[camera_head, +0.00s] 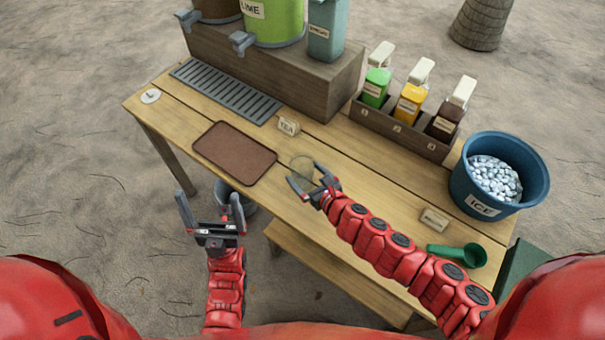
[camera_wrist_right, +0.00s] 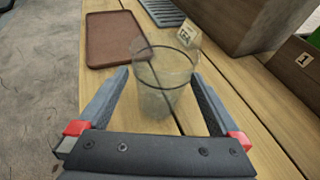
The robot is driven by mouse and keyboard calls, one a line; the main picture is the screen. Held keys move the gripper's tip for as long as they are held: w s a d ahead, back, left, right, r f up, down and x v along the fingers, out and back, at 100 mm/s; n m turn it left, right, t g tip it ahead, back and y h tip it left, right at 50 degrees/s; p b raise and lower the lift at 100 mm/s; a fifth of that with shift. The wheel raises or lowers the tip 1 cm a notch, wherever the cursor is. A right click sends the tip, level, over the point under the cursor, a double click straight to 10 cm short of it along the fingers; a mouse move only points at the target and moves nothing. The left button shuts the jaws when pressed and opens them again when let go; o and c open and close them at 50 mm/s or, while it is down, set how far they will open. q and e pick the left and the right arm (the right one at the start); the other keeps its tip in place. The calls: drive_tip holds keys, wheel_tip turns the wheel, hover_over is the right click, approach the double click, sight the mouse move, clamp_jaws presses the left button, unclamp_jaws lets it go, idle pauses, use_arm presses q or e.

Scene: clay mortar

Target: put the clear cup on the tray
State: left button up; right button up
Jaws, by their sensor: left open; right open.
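The clear cup (camera_head: 301,166) stands upright on the wooden table, to the right of the brown tray (camera_head: 235,152). In the right wrist view the cup (camera_wrist_right: 165,78) is between the fingers of my right gripper (camera_wrist_right: 163,100), with a gap visible on the sides. My right gripper (camera_head: 312,184) is open at the cup; I cannot tell whether a finger touches it. The tray (camera_wrist_right: 112,38) is empty and lies beyond the cup in the right wrist view. My left gripper (camera_head: 210,208) is open and empty, in front of the table's near edge.
A "TEA" label block (camera_head: 288,126) stands behind the cup. A wooden riser (camera_head: 280,75) with dispensers, a bottle rack (camera_head: 400,130), a blue ice bucket (camera_head: 530,180) and a green scoop (camera_head: 460,254) are on the table. A grey bucket (camera_head: 247,205) is below the edge.

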sight(297, 166)
drive_tip(key=shift+w+a+f, duration=0.1)
drive_tip(key=shift+w+a, duration=0.05)
drive_tip(key=shift+w, duration=0.05)
drive_tip(key=shift+p+x, duration=0.9)
drive_tip(key=shift+x, duration=0.95)
drive_tip(key=shift+w+a+f, duration=0.25)
drive_tip(key=shift+w+f, duration=0.2)
drive_tip(key=shift+w, duration=0.15)
drive_tip(key=shift+c, duration=0.2)
drive_tip(key=c, duration=1.3)
drive_tip(key=shift+r, duration=0.1)
